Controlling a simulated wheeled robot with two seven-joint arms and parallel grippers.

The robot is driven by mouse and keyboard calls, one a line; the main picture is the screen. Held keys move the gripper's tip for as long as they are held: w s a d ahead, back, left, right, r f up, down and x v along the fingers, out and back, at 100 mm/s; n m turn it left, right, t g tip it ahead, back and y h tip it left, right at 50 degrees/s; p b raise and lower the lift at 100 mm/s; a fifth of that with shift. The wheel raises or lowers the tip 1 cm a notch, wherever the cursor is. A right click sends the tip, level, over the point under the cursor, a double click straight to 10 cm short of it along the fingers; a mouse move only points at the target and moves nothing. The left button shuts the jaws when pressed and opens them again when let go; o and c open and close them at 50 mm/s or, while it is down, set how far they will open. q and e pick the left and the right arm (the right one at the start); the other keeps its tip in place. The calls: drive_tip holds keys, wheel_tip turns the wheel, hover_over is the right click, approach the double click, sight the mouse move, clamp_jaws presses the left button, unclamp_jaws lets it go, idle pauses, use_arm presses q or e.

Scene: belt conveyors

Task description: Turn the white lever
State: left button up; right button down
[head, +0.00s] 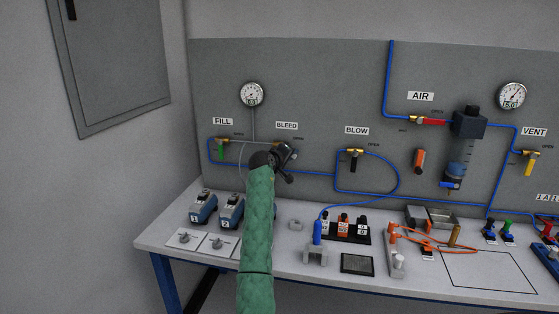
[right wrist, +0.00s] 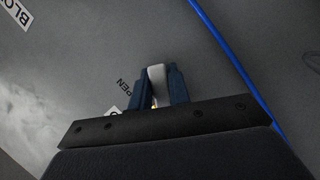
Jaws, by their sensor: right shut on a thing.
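The white lever (right wrist: 156,72) shows in the right wrist view between the two blue fingers of my right gripper (right wrist: 158,86), which is shut on it. A bit of yellow brass shows below the lever, between the fingers. In the head view my right gripper (head: 286,156) is at the wall panel, just under the BLEED label (head: 287,125). There the gripper and my green-sleeved arm hide the lever and most of its valve. My left gripper is not in view.
The grey panel (head: 310,75) also carries a green FILL lever (head: 221,154), a black BLOW lever (head: 354,164), a red AIR lever (head: 434,121) and a yellow VENT lever (head: 528,167). Blue tubing (head: 388,80) runs between them. The bench (head: 300,270) below holds several tools and fittings.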

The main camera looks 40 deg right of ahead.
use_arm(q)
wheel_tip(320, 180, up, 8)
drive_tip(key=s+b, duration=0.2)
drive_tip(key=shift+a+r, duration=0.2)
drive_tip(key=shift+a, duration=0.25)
use_arm(e)
drive_tip(key=shift+w+a+f+m+t+y, duration=0.55)
drive_tip(key=shift+m+y, duration=0.2)
drive_tip(key=shift+m, duration=0.7)
drive_tip(key=shift+w+a+f+m+t+y, duration=0.5)
drive_tip(key=shift+w+m+t+y, duration=0.25)
drive_tip(key=shift+m, duration=0.65)
drive_tip(key=shift+w+a+f+m+t+y, duration=0.45)
drive_tip(key=shift+m+y, duration=0.35)
drive_tip(key=shift+m, duration=0.65)
drive_tip(key=shift+w+a, duration=0.1)
drive_tip(key=c, duration=1.3)
unclamp_jaws()
